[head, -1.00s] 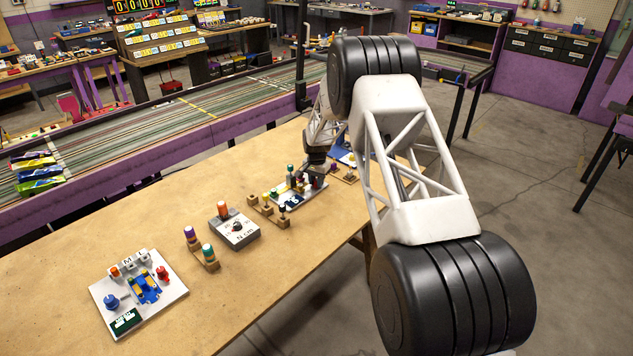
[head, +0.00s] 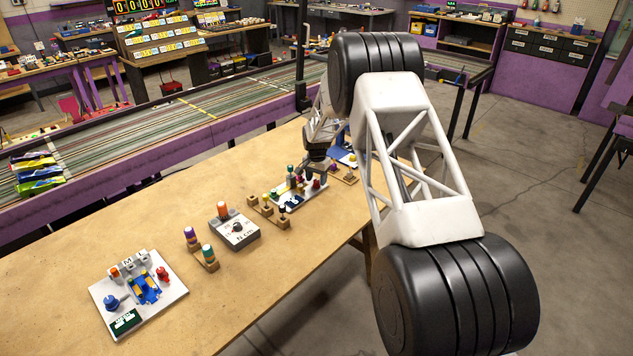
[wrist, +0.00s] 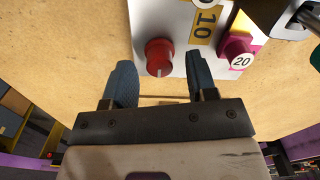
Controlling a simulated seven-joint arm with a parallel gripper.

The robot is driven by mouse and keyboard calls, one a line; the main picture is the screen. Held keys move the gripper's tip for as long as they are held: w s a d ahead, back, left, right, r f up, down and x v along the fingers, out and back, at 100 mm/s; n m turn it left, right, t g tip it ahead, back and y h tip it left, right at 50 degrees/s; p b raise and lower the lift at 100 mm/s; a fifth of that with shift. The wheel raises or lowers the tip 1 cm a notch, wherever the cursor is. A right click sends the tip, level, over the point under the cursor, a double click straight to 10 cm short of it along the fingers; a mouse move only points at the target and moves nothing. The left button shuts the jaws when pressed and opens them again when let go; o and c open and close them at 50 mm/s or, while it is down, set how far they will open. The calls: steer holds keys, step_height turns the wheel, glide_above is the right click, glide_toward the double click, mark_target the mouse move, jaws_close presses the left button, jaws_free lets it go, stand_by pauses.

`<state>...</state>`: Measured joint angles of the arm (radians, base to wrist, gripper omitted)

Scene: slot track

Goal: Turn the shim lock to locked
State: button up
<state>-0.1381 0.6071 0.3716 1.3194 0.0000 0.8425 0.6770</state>
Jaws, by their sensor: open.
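A red round knob (wrist: 159,57), with a pale pointer mark at its lower edge, stands on a white plate (wrist: 157,18) in the wrist view. I take it for the shim lock; no label naming it is readable. My gripper (wrist: 158,68) is open, with one blue-grey finger on each side of the knob. Both fingers look apart from it, with nothing held. In the head view, my gripper (head: 318,170) is over the plate (head: 290,203) at the far part of the bench, and its fingers are small and partly hidden there.
A yellow "10" tag (wrist: 205,24) and a magenta block marked "20" (wrist: 239,50) are right of the knob. A grey metal part (wrist: 287,18) is at upper right. Wooden peg holders (head: 268,211), a grey dial box (head: 236,232) and another white plate (head: 181,291) stand along the bench.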

mark_target(317, 180)
steer(key=shift+r, duration=3.15)
